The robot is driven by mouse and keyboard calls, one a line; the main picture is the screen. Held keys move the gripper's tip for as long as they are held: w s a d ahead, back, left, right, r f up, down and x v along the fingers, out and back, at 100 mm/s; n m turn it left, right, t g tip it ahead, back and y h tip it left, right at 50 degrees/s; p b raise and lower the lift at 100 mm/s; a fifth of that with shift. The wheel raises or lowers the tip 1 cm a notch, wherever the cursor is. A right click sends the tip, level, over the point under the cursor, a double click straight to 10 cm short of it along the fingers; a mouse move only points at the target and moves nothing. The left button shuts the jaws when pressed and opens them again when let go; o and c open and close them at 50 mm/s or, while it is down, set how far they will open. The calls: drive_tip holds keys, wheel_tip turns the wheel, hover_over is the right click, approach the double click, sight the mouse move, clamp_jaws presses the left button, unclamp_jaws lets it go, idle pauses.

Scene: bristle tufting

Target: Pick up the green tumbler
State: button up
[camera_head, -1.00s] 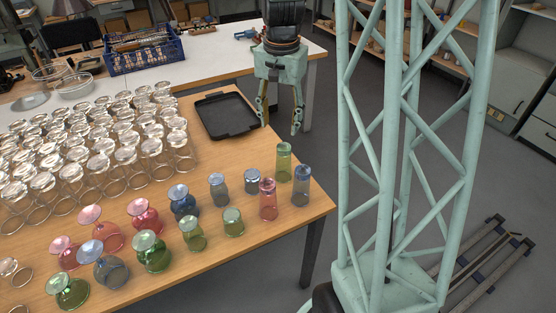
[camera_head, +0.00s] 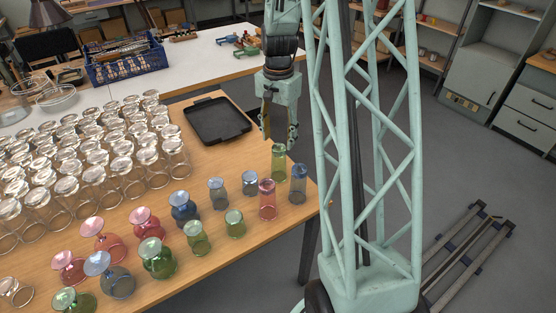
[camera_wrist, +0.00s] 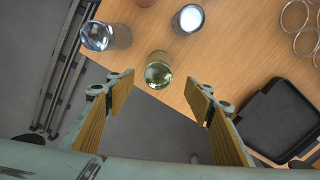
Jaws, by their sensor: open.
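A tall green tumbler (camera_head: 278,163) stands upright near the right corner of the wooden table. In the wrist view the green tumbler (camera_wrist: 158,72) shows from above, just beyond and between my fingertips. My gripper (camera_head: 278,139) is open and empty, just behind and above it, with the fingers pointing down. In the wrist view the jaws of my gripper (camera_wrist: 159,88) are wide apart, with the tumbler in line with the gap and no finger visibly touching it. A shorter green glass (camera_head: 235,223) stands farther left, with green goblets beyond it.
A blue tumbler (camera_head: 299,185) and a pink tumbler (camera_head: 267,200) stand close to the green one. A small bluish glass (camera_head: 249,183) is to its left. A black tray (camera_head: 218,120) lies behind. Many clear glasses fill the table's left. The table edge is close on the right.

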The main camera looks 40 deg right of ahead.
sight(279, 165)
drive_tip(key=shift+f+b, duration=0.7)
drive_tip(key=shift+f, duration=3.6)
drive_tip(key=shift+s+a+f+b, duration=0.1)
drive_tip(key=shift+f+b, duration=0.2)
drive_tip(key=shift+f, duration=1)
drive_tip(key=shift+s+a+f+b, duration=0.1)
drive_tip(key=shift+f+b, duration=0.2)
drive_tip(key=shift+f, duration=1)
drive_tip(key=shift+d, duration=0.1)
drive_tip(key=c, duration=1.1)
